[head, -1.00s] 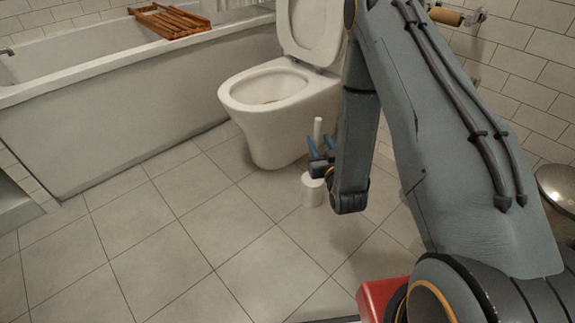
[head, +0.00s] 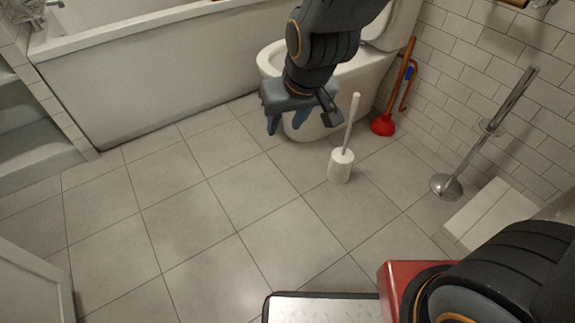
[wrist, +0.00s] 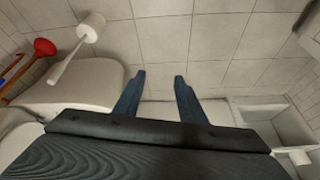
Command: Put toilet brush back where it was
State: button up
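The white toilet brush (head: 350,122) stands in its white round holder (head: 340,166) on the tiled floor in front of the toilet, its handle leaning slightly right in the head view. In the wrist view the brush handle (wrist: 66,63) and holder (wrist: 93,24) show at the upper left, apart from my fingers. My gripper (head: 287,124) is raised in front of the toilet, left of the brush. In the wrist view my gripper (wrist: 159,78) has its two blue fingers spread with nothing between them. The brush head is hidden inside the holder.
The toilet (head: 270,60) is behind my gripper. A red plunger (head: 383,125) stands by the tiled wall. A chrome stand (head: 447,186) and a white box-like object (head: 487,212) are at the right. The bathtub (head: 150,80) is at the back left. The floor left of the brush is clear.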

jog(key=s+r+g, duration=0.2)
jog(key=s+r, duration=0.1)
jog(key=s, duration=0.5)
jog(key=s+d+r+n+g, duration=0.1)
jog(key=s+r+g, duration=0.1)
jog(key=s, duration=0.7)
jog(key=shift+s+r+n+h, duration=0.25)
jog(key=shift+r+n+h, duration=0.05)
jog(key=shift+r+h, duration=0.1)
jog(key=shift+d+r, duration=0.1)
jog(key=d+r+m+p, duration=0.3)
jog(key=d+r+p, duration=0.7)
jog(key=r+p, duration=0.3)
jog(key=d+r+m+h+p, duration=0.1)
jog(key=d+r+m+p, duration=0.2)
jog(key=d+r+p, duration=0.7)
notch_tip(320, 180, up, 3)
jog(key=p, duration=1)
jog(key=shift+d+h, duration=0.3)
jog(key=shift+c, duration=0.5)
